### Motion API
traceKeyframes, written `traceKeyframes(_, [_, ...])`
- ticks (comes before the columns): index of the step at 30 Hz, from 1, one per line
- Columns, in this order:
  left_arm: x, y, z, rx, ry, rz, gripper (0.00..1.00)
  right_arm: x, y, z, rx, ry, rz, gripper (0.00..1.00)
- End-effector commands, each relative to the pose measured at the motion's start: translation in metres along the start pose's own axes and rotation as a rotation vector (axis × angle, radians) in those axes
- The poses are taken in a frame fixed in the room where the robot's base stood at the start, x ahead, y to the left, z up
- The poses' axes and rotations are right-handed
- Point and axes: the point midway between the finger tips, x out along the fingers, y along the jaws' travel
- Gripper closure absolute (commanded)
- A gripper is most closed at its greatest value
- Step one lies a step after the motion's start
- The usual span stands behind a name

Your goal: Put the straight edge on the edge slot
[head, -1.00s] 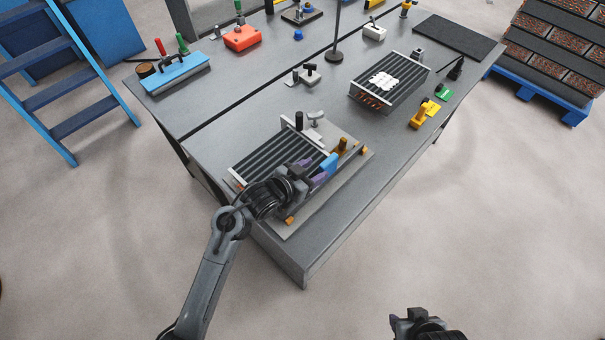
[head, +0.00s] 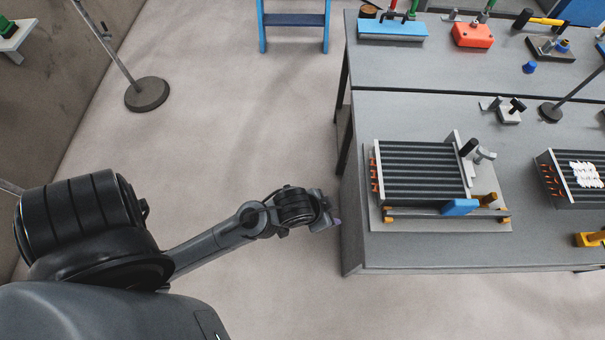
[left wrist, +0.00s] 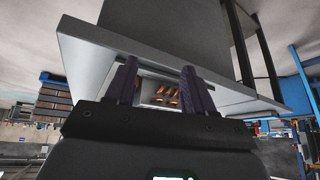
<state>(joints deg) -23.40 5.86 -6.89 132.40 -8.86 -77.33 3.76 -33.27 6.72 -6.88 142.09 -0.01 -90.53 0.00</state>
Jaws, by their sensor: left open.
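A finned coil (head: 418,172) lies on a flat grey plate (head: 378,222) at the table's near left corner. A thin bar (head: 405,213) runs along the coil's near side, with a blue block (head: 460,207) at its right part; it may be the straight edge, but I cannot tell for sure. The edge slot cannot be made out. My left gripper (head: 334,212) is off the table's left edge, clear of the coil and blue block. In the left wrist view its two purple fingers (left wrist: 158,85) are apart and empty, with orange tube ends beyond them. My right gripper is out of view.
The grey table (head: 440,250) has a left edge close to my left gripper. A grey clamp (head: 476,152) stands at the coil's right end. A second coil (head: 562,185) lies further right. A blue-topped piece (head: 392,28) and a red box (head: 473,35) are at the back.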

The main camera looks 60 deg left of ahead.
Motion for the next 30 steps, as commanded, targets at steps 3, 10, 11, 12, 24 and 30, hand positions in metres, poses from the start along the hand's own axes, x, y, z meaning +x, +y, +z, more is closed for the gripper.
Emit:
traceKeyframes(3, [-0.028, -0.002, 0.045, -0.045, -0.129, -0.009, 0.47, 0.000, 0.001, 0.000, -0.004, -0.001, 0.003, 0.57])
traceKeyframes(10, [-0.052, -0.002, 0.077, -0.080, -0.231, -0.007, 0.47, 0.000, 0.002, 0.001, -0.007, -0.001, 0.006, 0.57])
traceKeyframes(11, [-0.053, -0.002, 0.078, -0.080, -0.233, -0.007, 0.47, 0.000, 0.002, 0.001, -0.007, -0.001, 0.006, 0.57])
traceKeyframes(12, [-0.053, -0.002, 0.078, -0.080, -0.233, -0.007, 0.47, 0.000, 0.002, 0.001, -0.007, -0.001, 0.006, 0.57])
traceKeyframes(24, [-0.063, -0.003, 0.071, -0.080, -0.231, -0.007, 0.47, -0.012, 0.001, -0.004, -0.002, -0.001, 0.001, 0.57])
traceKeyframes(30, [-0.096, -0.005, 0.051, -0.080, -0.231, -0.007, 0.47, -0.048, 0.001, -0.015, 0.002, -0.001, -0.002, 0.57])
